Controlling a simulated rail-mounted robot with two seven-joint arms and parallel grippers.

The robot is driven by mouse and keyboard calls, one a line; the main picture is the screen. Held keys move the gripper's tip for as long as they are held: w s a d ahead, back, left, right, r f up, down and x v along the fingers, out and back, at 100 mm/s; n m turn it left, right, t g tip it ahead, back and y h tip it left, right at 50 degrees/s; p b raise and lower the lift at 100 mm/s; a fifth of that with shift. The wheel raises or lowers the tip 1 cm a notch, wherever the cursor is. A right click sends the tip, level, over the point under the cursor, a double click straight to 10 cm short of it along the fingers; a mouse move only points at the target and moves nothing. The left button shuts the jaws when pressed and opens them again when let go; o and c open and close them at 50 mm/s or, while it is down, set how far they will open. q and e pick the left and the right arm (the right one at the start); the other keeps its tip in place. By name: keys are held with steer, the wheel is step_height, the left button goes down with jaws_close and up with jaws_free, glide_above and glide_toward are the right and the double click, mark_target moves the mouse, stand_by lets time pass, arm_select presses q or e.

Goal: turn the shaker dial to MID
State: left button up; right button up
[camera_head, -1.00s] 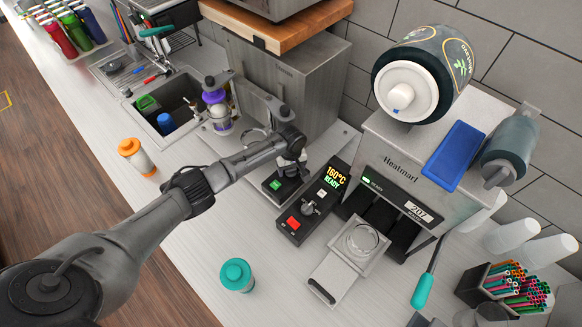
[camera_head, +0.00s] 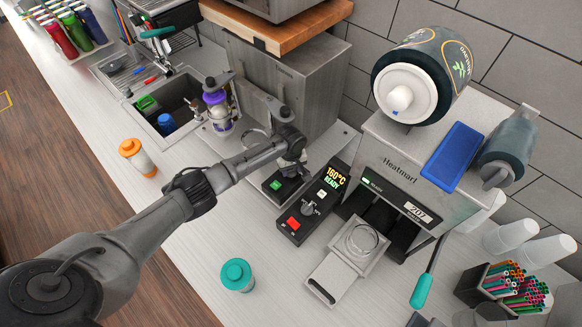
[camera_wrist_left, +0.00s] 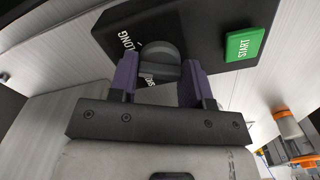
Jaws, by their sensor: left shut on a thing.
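The shaker's black control box shows in the head view (camera_head: 272,188) with a lit green button, and in the wrist view (camera_wrist_left: 205,25), where the button (camera_wrist_left: 243,46) reads START. The dark round dial (camera_wrist_left: 158,50) is on this box. The word LONG stands at its upper left, and a partly covered label starting with S is below it. My left gripper (camera_wrist_left: 158,74) has its two purple fingers on either side of the dial, shut on it. In the head view, the left gripper (camera_head: 291,168) is over the box and hides the dial. Any MID mark is hidden.
A second black box (camera_head: 297,222) with a red button and a 160°C READY display is just right. The cup sealer (camera_head: 398,178) stands beyond it. A purple-lidded cup (camera_head: 217,106) is held by the shaker at left. A teal jar (camera_head: 237,275) stands on clear counter in front.

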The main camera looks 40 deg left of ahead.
arm_select(q)
steer(key=n+p, duration=0.2)
steer(key=p, duration=0.1)
steer(key=shift+r+n, duration=0.2)
steer(key=shift+n, duration=0.1)
steer(key=shift+f+n+p, duration=0.15)
steer(key=shift+n+p, duration=0.95)
steer(key=shift+n, duration=0.2)
steer(key=o, duration=0.9)
step_height(320, 180, up, 14)
steer(key=shift+f, duration=0.15)
